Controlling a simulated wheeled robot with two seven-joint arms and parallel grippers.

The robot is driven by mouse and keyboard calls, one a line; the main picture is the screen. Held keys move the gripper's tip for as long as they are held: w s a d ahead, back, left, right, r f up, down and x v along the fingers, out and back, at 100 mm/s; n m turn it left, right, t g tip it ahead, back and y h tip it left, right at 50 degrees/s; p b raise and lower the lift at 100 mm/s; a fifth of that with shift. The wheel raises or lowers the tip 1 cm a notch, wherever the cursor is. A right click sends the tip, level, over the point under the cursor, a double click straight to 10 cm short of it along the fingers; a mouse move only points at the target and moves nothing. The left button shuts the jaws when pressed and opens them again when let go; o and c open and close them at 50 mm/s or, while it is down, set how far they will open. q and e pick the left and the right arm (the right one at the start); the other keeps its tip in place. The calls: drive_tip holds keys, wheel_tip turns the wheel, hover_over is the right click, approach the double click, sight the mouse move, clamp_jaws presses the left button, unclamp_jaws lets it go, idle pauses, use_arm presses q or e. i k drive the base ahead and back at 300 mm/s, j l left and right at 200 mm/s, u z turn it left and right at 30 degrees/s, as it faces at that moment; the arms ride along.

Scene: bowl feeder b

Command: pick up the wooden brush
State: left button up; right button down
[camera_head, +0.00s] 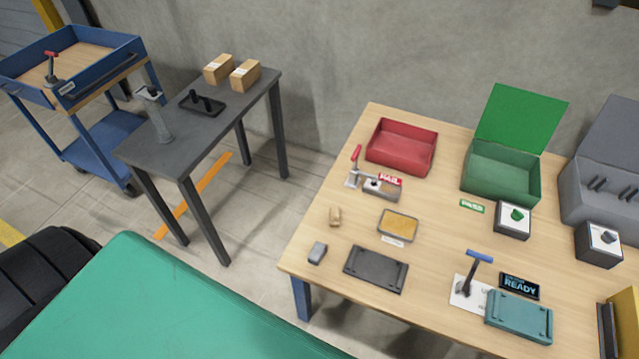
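A small tan wooden piece (335,216), which looks like the wooden brush, lies on the left part of the wooden table (430,290). It is too small to make out bristles. A small grey block (317,252) sits in front of it, near the table's left edge. A shallow tray with yellow contents (398,225) lies to its right, and a red-handled clamp (354,170) stands behind it. Nothing touches the tan piece. Neither of my grippers is in view.
A dark tray (376,269), a blue-handled clamp (470,280) and a teal fixture (519,317) stand along the front. Red (401,147) and green (500,180) bins stand behind. A grey side table (200,130) and blue cart (100,140) are left.

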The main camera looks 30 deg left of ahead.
sight(334, 214)
drive_tip(key=u, duration=0.7)
drive_tip(key=i+j+z, duration=0.15)
drive_tip(key=j, duration=0.5)
drive_tip(key=i+j+z, duration=0.15)
drive_tip(key=j, duration=0.5)
drive_tip(key=j+z, duration=0.1)
drive_tip(key=j, duration=0.55)
drive_tip(key=z, duration=1.4)
drive_tip(key=i+j, duration=0.05)
